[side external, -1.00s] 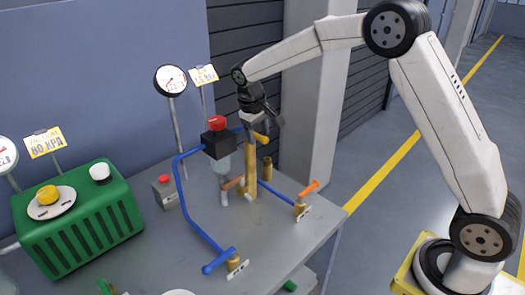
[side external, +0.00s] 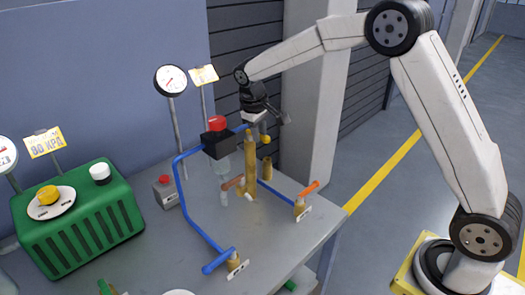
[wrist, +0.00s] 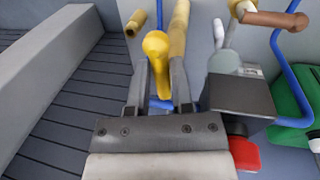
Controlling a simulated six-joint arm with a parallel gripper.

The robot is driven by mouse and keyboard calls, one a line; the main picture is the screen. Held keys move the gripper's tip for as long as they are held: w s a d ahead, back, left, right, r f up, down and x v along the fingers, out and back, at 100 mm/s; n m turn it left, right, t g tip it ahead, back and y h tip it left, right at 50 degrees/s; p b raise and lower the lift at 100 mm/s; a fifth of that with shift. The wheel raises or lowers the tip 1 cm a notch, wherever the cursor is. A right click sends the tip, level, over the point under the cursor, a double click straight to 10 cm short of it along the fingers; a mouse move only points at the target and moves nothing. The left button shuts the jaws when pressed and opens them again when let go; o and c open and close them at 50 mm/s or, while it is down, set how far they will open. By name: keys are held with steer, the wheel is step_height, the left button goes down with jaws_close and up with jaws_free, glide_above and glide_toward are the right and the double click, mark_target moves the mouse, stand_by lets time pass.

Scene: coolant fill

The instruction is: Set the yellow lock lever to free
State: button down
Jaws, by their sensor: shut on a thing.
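The yellow lock lever (side external: 265,139) is at the top of the brass post (side external: 250,172), mostly hidden by my gripper in the side view. In the wrist view the lever (wrist: 156,48) shows its rounded yellow end between my two grey fingers, its shank running down between them. My gripper (side external: 262,127) is shut on the lever and points down at it from above; its fingers also show in the wrist view (wrist: 159,75). No free or locked marking is readable.
A black block with a red cap (side external: 217,124) stands close left of my gripper. Blue pipe (side external: 184,185), an orange-handled valve (side external: 309,189) and a blue-handled valve (side external: 218,262) are lower on the bench. A green unit (side external: 80,225) and gauges (side external: 171,79) stand left.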

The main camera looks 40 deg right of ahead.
steer(key=shift+w+d+r+n+t+y, duration=0.1)
steer(key=shift+w+d+n+t+y, duration=0.4)
steer(key=shift+n, duration=2.3)
steer(key=shift+w+d+n+t+y, duration=0.25)
steer(key=shift+w+d+n, duration=0.45)
steer(key=shift+n, duration=2.1)
steer(key=shift+w+d+r+n+t+y, duration=0.1)
steer(key=shift+w+d+n+t+y, duration=0.4)
steer(key=shift+n, duration=2.3)
steer(key=shift+w+d, duration=0.1)
steer(key=shift+d, duration=0.1)
steer(key=c, duration=0.5)
jaws_free()
steer(key=shift+f+g, duration=0.1)
steer(key=shift+g, duration=0.15)
step_height(320, 180, up, 8)
steer(key=s, duration=0.1)
steer(key=shift+s+f, duration=0.15)
steer(key=shift+s, duration=0.15)
